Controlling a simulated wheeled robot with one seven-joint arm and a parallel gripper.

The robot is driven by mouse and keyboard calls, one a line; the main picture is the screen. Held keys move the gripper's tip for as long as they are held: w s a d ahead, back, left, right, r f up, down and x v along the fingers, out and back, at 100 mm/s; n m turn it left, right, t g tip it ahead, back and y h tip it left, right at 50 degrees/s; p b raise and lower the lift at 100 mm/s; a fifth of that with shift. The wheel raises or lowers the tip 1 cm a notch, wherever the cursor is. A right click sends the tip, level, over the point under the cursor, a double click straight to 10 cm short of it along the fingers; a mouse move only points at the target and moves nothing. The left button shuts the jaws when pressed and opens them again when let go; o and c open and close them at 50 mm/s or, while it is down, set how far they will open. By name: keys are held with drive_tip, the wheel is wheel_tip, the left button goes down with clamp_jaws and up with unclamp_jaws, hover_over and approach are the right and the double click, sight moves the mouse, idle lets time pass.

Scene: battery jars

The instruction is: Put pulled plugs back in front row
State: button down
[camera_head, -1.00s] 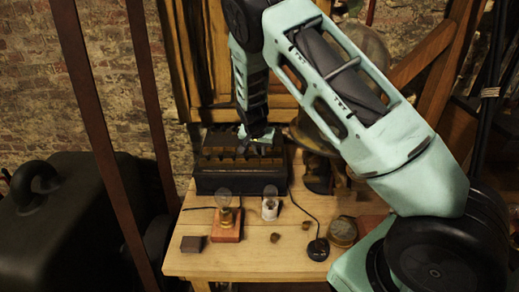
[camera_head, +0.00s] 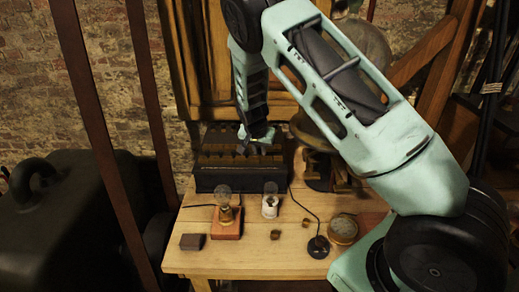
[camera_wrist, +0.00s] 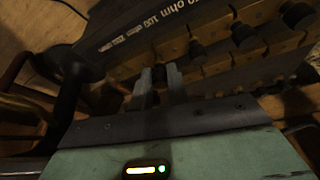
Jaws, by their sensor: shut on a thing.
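The dark plug box (camera_head: 240,180) stands at the back of the wooden table, with "ohm" lettering on its top in the wrist view (camera_wrist: 150,25). Several black-headed plugs (camera_wrist: 245,38) stand in rows along its brass bars. My gripper (camera_head: 262,142) is over the right part of the box. In the wrist view my gripper (camera_wrist: 161,86) is shut on a dark plug (camera_wrist: 160,74), close to the brass bars. Its lower end is hidden, so I cannot tell whether it sits in a hole. Two small brass pieces (camera_head: 275,234) (camera_head: 306,223) lie on the table; they may be plugs.
A bulb on a wooden base (camera_head: 227,222), a white bulb holder (camera_head: 270,206), a dark block (camera_head: 193,241), a black round piece with a cable (camera_head: 318,247) and a round tin (camera_head: 343,229) stand in front of the box.

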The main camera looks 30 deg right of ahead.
drive_tip(key=shift+f+b, duration=0.5)
drive_tip(key=shift+f, duration=0.2)
idle(0.3)
drive_tip(key=c, duration=1.3)
unclamp_jaws()
drive_tip(key=shift+r, duration=0.15)
drive_tip(key=b+v, duration=0.2)
drive_tip(key=v, duration=1.5)
drive_tip(key=shift+a+r+b, duration=0.1)
drive_tip(key=shift+b, duration=0.25)
